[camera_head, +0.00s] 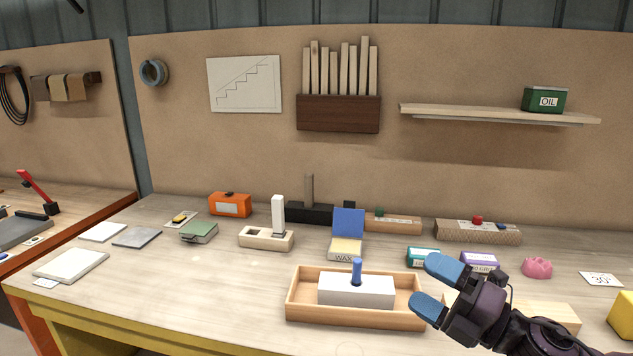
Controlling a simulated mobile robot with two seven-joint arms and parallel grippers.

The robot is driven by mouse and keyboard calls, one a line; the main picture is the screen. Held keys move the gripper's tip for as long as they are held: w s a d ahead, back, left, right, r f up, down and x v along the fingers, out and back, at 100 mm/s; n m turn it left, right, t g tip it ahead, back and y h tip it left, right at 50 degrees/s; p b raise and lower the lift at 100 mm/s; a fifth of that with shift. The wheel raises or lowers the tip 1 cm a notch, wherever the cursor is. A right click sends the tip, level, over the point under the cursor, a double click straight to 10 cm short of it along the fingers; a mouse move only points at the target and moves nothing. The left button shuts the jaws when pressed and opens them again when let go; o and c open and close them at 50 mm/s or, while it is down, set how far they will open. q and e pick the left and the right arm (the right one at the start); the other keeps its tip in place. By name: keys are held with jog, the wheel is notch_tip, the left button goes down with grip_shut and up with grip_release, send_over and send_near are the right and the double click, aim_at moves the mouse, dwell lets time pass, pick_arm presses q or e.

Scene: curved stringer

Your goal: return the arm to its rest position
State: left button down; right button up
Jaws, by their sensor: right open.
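My right gripper (437,289) comes in from the lower right. Its blue-tipped fingers are spread apart with nothing between them. It hangs over the right end of a wooden tray (300,310). In the tray lies a white block (340,291) with a blue peg (357,271) upright at its middle. The gripper looks apart from the peg and the block; whether a fingertip touches the tray's rim I cannot tell. The gripper partly covers a pale wooden block (545,314) behind it. My left gripper is out of the picture.
Along the workbench (180,290) stand a wax box (347,240), a wooden holder (266,239) with a white piece, an orange box (230,204) and a pink object (537,267). A yellow block (622,314) is at the far right. The front left of the bench is mostly clear.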

jog(key=s+d+f+m+t+h, duration=0.2)
jog(key=d+f+m+h, duration=0.3)
jog(key=f+m, duration=0.55)
jog(key=s+d+f+m+t+h, duration=0.1)
jog(key=d+f+m+h, duration=0.2)
jog(key=f+m+h, duration=0.55)
jog(key=s+d+f+m+g+h, duration=0.2)
jog(key=s+f+m+g, duration=0.2)
jog(key=s+f+m, duration=0.7)
jog(key=s+f, duration=0.6)
jog(key=s, duration=0.2)
jog(key=shift+s+g, duration=0.3)
jog(key=shift+g, duration=0.1)
jog(key=shift+f, duration=0.1)
